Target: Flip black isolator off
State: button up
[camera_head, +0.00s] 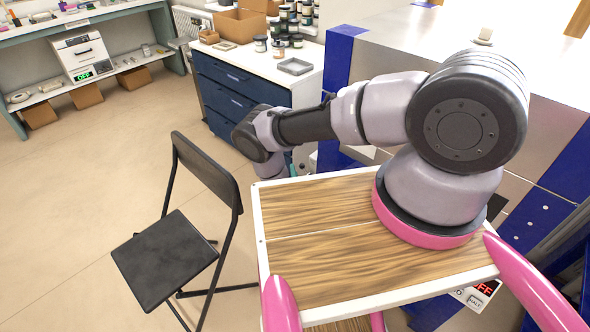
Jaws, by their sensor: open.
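I cannot make out a black isolator in this view. My arm stands on the wood-topped cart and reaches left, and its far end drops behind the cart's back edge beside the blue and silver kiln (400,55). A controller box (478,294) with a red "OFF" display and a "HALF" label shows low at the right, partly covered by the cart's edge.
A black folding chair (165,258) stands left of the cart. Blue drawers (225,100) with jars and a grey tray (295,66) on top stand behind. A small white kiln (82,52) with a green "OFF" display sits on the far-left shelving. The left floor is mostly clear.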

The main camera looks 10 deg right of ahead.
jog(key=shift+s+a+f, duration=0.3)
jog(key=shift+s+f, duration=0.35)
jog(key=shift+s, duration=0.25)
jog(key=shift+s+a+f, duration=0.25)
jog(key=shift+s+f, duration=0.35)
jog(key=shift+s, duration=0.25)
